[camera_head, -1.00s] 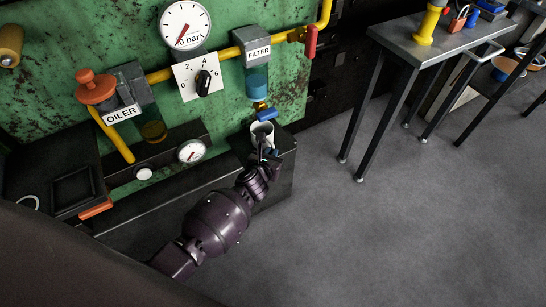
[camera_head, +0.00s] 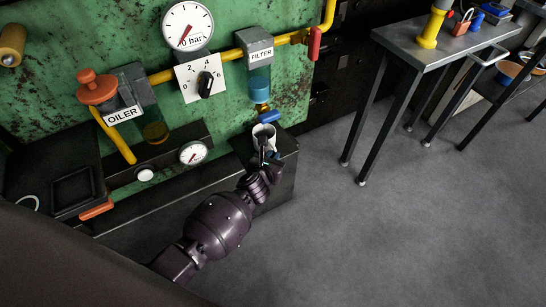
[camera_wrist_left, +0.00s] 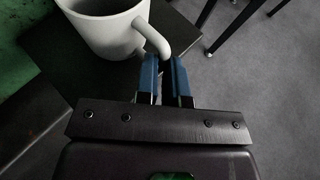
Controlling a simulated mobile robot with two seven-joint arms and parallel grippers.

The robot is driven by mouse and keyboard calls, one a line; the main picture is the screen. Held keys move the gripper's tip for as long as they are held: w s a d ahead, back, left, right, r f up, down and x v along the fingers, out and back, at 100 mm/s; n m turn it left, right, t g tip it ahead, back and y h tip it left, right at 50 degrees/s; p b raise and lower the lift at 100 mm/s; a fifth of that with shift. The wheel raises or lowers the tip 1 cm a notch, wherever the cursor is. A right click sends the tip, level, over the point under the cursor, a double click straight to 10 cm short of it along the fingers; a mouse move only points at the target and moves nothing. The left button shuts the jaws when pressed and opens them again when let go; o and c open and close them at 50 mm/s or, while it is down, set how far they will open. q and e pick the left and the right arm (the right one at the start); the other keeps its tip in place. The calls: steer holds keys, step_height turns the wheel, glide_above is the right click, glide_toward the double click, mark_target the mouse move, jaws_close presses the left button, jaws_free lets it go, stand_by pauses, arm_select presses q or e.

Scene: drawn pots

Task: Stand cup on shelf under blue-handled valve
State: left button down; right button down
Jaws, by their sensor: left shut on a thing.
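A white cup (camera_head: 264,132) is upright at the dark shelf (camera_head: 286,152), just below the blue-handled valve (camera_head: 268,116) under the filter. My left gripper (camera_head: 266,153) is on the near side of the cup. In the left wrist view, its blue fingers (camera_wrist_left: 165,72) are shut on the handle of the cup (camera_wrist_left: 105,32). The cup shows over the dark shelf top (camera_wrist_left: 72,72) there. I cannot tell whether its base touches the shelf. The cup's lower part is partly hidden by the gripper in the head view. My right gripper is not in view.
The green machine panel (camera_head: 105,45) with gauges and yellow pipes stands behind the shelf. A red-handled lever (camera_head: 314,43) is up to the right. A metal table (camera_head: 400,40) stands at the right, with open grey floor (camera_head: 330,235) between.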

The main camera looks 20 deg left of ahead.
arm_select(q)
steer(key=shift+f, duration=0.1)
steer(key=c, duration=1.1)
jaws_free()
steer(key=shift+c, duration=0.2)
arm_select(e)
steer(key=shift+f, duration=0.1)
